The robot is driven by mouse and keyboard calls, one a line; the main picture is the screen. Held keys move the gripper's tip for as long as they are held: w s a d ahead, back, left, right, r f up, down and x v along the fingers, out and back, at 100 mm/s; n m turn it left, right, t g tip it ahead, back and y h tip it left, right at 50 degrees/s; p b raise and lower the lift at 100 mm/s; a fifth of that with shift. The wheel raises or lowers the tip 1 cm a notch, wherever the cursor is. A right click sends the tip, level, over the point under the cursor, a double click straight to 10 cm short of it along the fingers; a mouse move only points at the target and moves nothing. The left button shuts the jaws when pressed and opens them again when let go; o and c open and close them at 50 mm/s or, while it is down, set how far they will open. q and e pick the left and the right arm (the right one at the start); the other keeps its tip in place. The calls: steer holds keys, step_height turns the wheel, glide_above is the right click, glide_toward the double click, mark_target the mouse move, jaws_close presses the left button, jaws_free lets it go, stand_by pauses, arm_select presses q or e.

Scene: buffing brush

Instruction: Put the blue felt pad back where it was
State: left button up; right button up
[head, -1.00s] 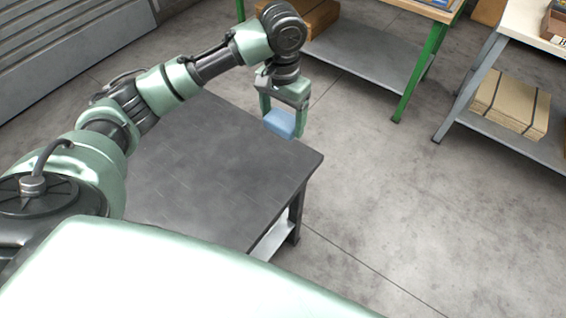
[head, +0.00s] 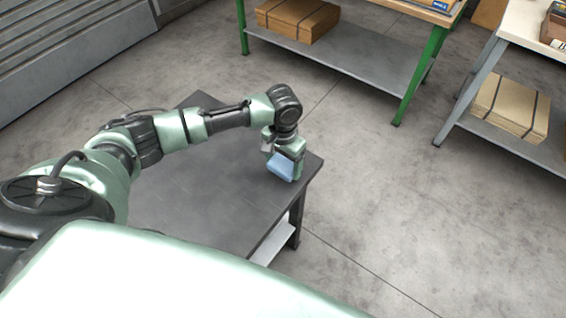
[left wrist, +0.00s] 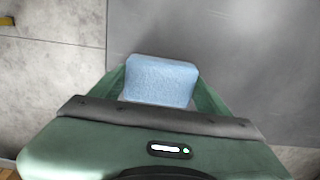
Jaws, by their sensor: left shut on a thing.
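The blue felt pad (head: 281,167) is a small light-blue block between the fingers of my left gripper (head: 284,166). The gripper is shut on it, low near the far right corner of the dark table (head: 212,190). I cannot tell whether the pad touches the tabletop. In the left wrist view the pad (left wrist: 161,81) sits between the two green fingers of the gripper (left wrist: 160,84), with the dark tabletop (left wrist: 250,50) beyond it and to the right. My right gripper is in neither view.
The rest of the dark tabletop is bare. A green-legged bench (head: 410,80) stands behind, with cardboard (head: 297,18) on its lower shelf. A grey-legged bench (head: 480,75) with a strapped cardboard stack (head: 511,105) stands at right. Concrete floor lies between.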

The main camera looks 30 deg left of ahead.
mark_target(283, 164)
arm_select(q)
steer(key=shift+f, duration=0.1)
steer(key=o, duration=1.2)
step_height(283, 164, up, 12)
steer(key=shift+r+b, duration=0.2)
steer(key=shift+b, duration=0.1)
